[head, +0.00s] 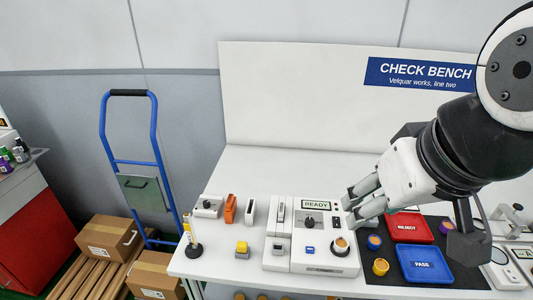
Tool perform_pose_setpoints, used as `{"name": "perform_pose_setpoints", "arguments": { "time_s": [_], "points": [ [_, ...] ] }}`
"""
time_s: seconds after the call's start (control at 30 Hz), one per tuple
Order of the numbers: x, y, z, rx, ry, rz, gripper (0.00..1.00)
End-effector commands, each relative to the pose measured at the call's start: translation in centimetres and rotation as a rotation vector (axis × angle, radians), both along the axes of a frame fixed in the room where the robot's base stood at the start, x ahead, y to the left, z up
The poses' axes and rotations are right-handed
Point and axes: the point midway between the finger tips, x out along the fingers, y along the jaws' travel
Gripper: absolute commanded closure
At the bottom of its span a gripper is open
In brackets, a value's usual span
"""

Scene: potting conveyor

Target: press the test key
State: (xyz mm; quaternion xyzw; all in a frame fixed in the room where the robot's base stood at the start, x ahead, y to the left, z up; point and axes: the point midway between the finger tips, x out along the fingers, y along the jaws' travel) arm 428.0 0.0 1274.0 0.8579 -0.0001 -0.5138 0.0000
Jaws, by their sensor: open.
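A white tester (311,264) stands on the bench, with a display (316,204) reading READY. On its top are a black dial (309,221), a small blue key (309,250) and a round seat holding a copper-coloured part (341,244). The blue key's lettering is too small to read. My gripper (351,208) reaches in from the right, its two fingers apart and empty. The fingertips appear beside the tester's upper right edge, to the upper right of the blue key. I cannot tell their height above the bench.
A yellow-topped block (242,247) and a post stand (193,250) are left of the tester.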

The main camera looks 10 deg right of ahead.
Motion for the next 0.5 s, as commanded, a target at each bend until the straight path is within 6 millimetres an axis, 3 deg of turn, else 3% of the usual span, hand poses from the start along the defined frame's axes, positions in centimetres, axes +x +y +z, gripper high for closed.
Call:
{"name": "perform_pose_setpoints", "arguments": {
  "time_s": [0.03, 0.13, 0.17, 0.5],
  "points": [
    [0.00, 0.00, 0.00, 0.000, 0.000, 0.000, 0.74],
    [0.00, 0.01, 0.00, 0.000, 0.000, 0.000, 0.97],
    [0.00, 0.01, 0.00, 0.000, 0.000, 0.000, 1.00],
    [0.00, 0.01, -0.01, 0.000, 0.000, 0.000, 1.00]
  ]
}}
